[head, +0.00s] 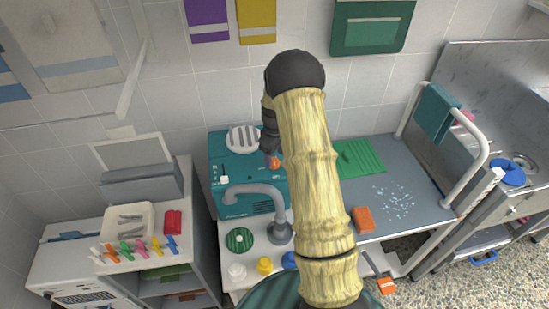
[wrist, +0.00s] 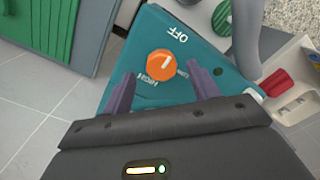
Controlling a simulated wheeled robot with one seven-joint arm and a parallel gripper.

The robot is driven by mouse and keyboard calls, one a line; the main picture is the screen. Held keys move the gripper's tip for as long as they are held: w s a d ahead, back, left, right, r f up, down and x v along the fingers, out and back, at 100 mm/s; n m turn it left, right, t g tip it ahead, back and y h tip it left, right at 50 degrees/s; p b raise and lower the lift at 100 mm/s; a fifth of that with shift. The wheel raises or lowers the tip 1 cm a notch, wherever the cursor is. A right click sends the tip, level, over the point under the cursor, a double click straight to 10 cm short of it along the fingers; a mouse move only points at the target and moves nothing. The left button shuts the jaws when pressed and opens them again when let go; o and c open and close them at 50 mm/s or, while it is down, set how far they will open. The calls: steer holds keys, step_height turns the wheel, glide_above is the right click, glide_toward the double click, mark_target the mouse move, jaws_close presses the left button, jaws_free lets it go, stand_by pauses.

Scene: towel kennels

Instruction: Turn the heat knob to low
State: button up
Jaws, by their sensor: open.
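The orange heat knob (wrist: 160,64) sits on the face of a teal unit (wrist: 128,58). A short white mark shows on the knob; I cannot tell exactly which setting it points to. "OFF" is printed beyond the knob and "HIGH" on its near side; a smaller label at its right is hard to read. My gripper (wrist: 163,86) is open and empty, its two purple fingers apart on the near side of the knob. In the head view the knob (head: 275,163) shows just beside my gripper (head: 268,152), partly screened by my arm. I see no clear contact.
A green ridged mat (head: 360,157) and an orange block (head: 363,220) lie on the counter at right. A tray (head: 130,222) stands at left.

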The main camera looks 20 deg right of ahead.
mark_target(274, 164)
steer(key=shift+a+f, duration=0.1)
steer(key=shift+f, duration=1.15)
steer(key=c, duration=1)
